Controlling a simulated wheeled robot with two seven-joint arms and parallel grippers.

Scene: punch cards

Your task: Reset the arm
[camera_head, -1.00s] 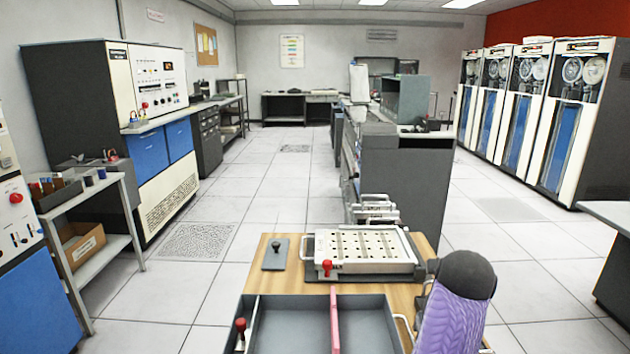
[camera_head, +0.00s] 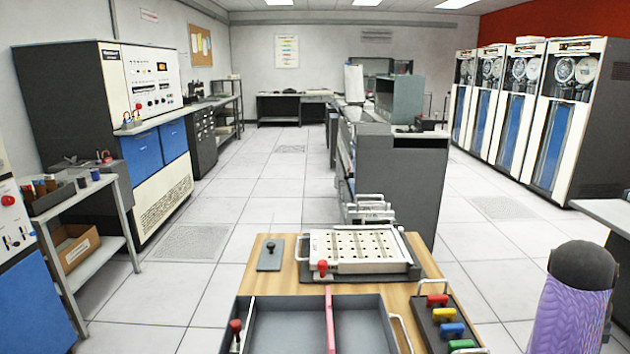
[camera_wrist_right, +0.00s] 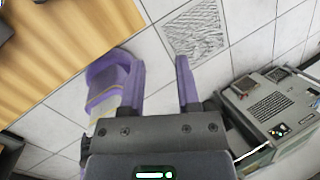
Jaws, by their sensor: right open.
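My right arm (camera_head: 572,305) shows as a purple sleeve with a dark cap at the lower right of the head view, beside the wooden table. Its gripper is outside the head view. In the right wrist view my right gripper (camera_wrist_right: 160,82) is open, with two purple fingers apart over the tiled floor and nothing between them. My left gripper is in neither view.
The wooden table (camera_head: 290,275) bears a grey divided tray (camera_head: 285,330), a punched plate (camera_head: 355,250), a small plate with a black knob (camera_head: 270,255) and a rack of coloured handles (camera_head: 450,330). A grey cabinet (camera_head: 400,185) stands behind.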

